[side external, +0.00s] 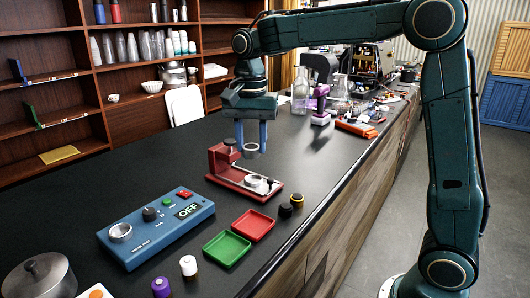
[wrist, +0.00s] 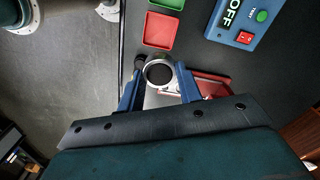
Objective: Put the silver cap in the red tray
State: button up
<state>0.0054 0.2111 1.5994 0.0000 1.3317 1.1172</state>
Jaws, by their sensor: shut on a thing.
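My gripper (side external: 251,146) points down with its two blue fingers shut on the silver cap (side external: 252,153), a short ring-like piece. The cap hangs in the air above and behind the red fixture (side external: 222,162). In the wrist view the cap (wrist: 160,72) sits between the fingertips (wrist: 160,80), its round opening facing the camera. The red tray (side external: 253,225) lies flat and empty on the dark counter, in front of the fixture. It also shows in the wrist view (wrist: 160,31), beyond the cap.
A green tray (side external: 227,249) adjoins the red tray. A blue test box (side external: 157,227) reading OFF stands left of the trays. Bottles and tools (side external: 340,92) crowd the back.

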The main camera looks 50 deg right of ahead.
send_over(253, 226)
notch_tip(253, 226, down, 16)
jog(key=shift+r, duration=0.1)
dwell(0.6)
jog(key=shift+f, duration=2.1)
jog(key=shift+f, duration=0.1)
jog(key=o, duration=0.6)
jog(key=shift+f, duration=0.1)
jog(key=shift+o, duration=0.7)
